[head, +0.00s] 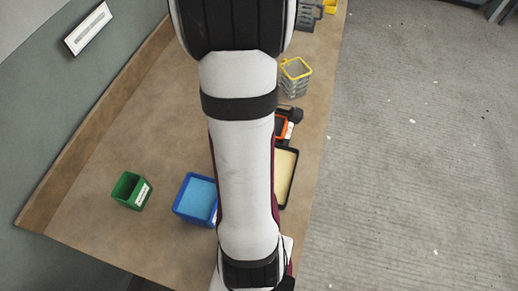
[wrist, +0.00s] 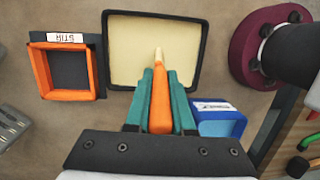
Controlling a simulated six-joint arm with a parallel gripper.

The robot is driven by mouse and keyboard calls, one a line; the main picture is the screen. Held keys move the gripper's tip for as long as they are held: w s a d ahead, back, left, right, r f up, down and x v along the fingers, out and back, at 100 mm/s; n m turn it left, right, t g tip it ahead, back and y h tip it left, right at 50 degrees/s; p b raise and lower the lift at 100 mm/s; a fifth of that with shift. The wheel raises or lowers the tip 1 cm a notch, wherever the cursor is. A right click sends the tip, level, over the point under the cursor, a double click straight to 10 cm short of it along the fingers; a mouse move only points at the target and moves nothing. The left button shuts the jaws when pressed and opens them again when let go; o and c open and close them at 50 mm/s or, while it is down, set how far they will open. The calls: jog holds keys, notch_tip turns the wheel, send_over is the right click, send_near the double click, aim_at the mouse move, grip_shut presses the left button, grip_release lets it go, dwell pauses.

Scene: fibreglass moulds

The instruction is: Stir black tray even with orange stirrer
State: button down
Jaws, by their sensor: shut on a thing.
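The black tray (wrist: 198,45) lies ahead of my gripper in the wrist view, filled with a smooth, pale cream material (wrist: 130,45). In the head view the tray (head: 291,183) shows only in part, right of my arm. My gripper (wrist: 160,76) has teal fingers shut on the orange stirrer (wrist: 160,105). The stirrer points forward, and its pale tip (wrist: 158,57) is over the near middle of the tray. I cannot tell whether the tip touches the cream material. My arm hides the gripper and stirrer in the head view.
An orange-rimmed black holder labelled STIR (wrist: 67,38) stands left of the tray in the wrist view. A blue bin (wrist: 222,125) is at the lower right. In the head view, a green bin (head: 131,190) and a yellow-rimmed basket (head: 296,78) stand on the brown table (head: 120,120).

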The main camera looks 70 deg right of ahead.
jog(key=shift+d, duration=0.45)
jog(key=shift+r, duration=0.1)
jog(key=r, duration=0.4)
jog(key=shift+w+d, duration=0.2)
jog(key=shift+w, duration=0.15)
jog(key=shift+r, duration=0.1)
jog(key=shift+r, duration=2.5)
jog(key=shift+w, duration=0.1)
